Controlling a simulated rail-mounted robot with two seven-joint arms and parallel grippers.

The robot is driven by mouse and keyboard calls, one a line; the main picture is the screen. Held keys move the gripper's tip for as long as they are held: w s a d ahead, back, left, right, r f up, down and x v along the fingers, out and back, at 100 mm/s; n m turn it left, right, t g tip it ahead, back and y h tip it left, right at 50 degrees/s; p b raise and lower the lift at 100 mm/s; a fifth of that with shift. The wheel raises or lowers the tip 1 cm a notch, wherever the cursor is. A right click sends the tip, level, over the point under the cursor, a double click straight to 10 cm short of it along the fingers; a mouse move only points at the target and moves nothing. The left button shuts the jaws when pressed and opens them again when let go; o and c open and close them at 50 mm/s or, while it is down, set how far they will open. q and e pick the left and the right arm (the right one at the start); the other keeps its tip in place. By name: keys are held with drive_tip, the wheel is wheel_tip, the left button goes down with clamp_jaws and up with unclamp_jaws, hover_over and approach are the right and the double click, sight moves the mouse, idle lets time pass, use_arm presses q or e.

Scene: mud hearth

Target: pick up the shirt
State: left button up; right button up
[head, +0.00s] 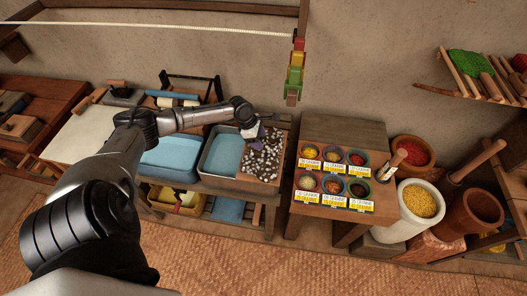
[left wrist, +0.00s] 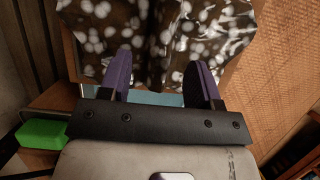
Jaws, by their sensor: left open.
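A black cloth with white spots (head: 262,160), seemingly the shirt, lies on the right end of the low wooden table. It also fills the top of the left wrist view (left wrist: 100,30), with a dark fold or gap down its middle. My left gripper (head: 256,132) is over the far-left part of the cloth. In the left wrist view its two purple fingers (left wrist: 162,72) are spread apart, with nothing clearly held between them. I cannot tell whether the fingertips touch the cloth. My right gripper is not in view.
Left of the cloth are a tray with blue contents (head: 224,155) and a blue one (head: 168,158). A wooden stand (head: 350,135) with spice bowls and labels is on the right, beside pots (head: 405,230). Wooden toys (head: 295,70) hang above. Woven matting covers the floor.

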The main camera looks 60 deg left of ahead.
use_arm(q)
drive_tip(key=shift+x, duration=2.05)
drive_tip(key=shift+s, duration=0.15)
drive_tip(key=shift+c, duration=0.3)
drive_tip(key=c, duration=0.8)
drive_tip(key=shift+r, duration=0.15)
